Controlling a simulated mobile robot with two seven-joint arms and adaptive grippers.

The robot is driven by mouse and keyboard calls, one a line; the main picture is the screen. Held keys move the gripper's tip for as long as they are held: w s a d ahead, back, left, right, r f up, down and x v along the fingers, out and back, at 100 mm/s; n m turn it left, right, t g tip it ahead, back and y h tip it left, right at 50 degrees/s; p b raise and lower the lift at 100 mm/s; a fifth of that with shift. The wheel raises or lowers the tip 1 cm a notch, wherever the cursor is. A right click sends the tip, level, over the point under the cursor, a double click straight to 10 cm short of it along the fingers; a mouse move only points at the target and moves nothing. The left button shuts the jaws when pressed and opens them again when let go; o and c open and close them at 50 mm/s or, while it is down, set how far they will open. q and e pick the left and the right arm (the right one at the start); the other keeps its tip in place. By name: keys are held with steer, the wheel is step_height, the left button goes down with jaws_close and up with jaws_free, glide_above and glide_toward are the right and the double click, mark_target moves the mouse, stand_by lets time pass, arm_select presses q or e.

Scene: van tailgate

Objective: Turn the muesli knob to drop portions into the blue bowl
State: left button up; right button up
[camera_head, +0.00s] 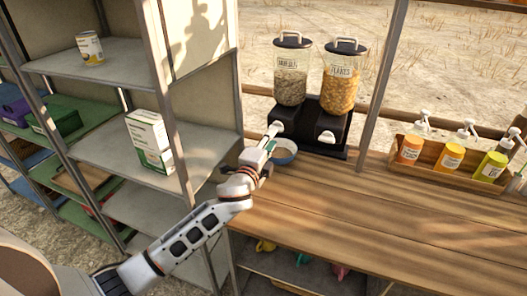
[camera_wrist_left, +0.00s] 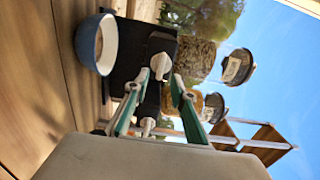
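The muesli canister (camera_head: 291,85) stands on the left of a black dispenser (camera_head: 310,122). Its white knob (camera_head: 275,128) is on the dispenser front and also shows in the left wrist view (camera_wrist_left: 161,65). My left gripper (camera_head: 270,141) is right in front of this knob. In the left wrist view its green-sided fingers (camera_wrist_left: 160,76) stand apart, one on each side of the knob, with small gaps visible. The blue bowl (camera_head: 284,158) sits on the counter below the knob, partly behind my gripper, with some brownish content in it. My right gripper is not in view.
The flakes canister (camera_head: 340,85) and its white knob (camera_head: 326,137) are to the right. A wooden crate (camera_head: 437,176) of pump bottles stands further right. Metal shelves (camera_head: 165,150) with a white-green box (camera_head: 150,140) are at left. The counter's (camera_head: 350,205) middle is clear.

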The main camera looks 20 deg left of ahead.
arm_select(q)
steer(key=s, duration=0.7)
steer(key=shift+s+a, duration=0.15)
steer(key=shift+s, duration=0.15)
steer(key=s+a+f+n+g+y, duration=0.2)
steer(key=s+a+f+n+g, duration=0.25)
steer(key=s, duration=0.65)
steer(key=s+a+f+n+g+y, duration=0.1)
steer(key=s+a+f+n+g, duration=0.2)
steer(key=s+a+f, duration=0.5)
steer(key=s+a+f+n+g+y, duration=0.1)
steer(key=s+f+n+g+y, duration=0.2)
steer(key=s, duration=1)
steer(key=d+f+n+t+h, duration=0.3)
steer(key=d+f+h, duration=0.4)
steer(key=d+f, duration=0.6)
step_height(320, 180, down, 4)
steer(key=shift+w+d+f+n, duration=0.1)
steer(key=shift+w+d+n, duration=0.3)
steer(key=shift+n, duration=0.05)
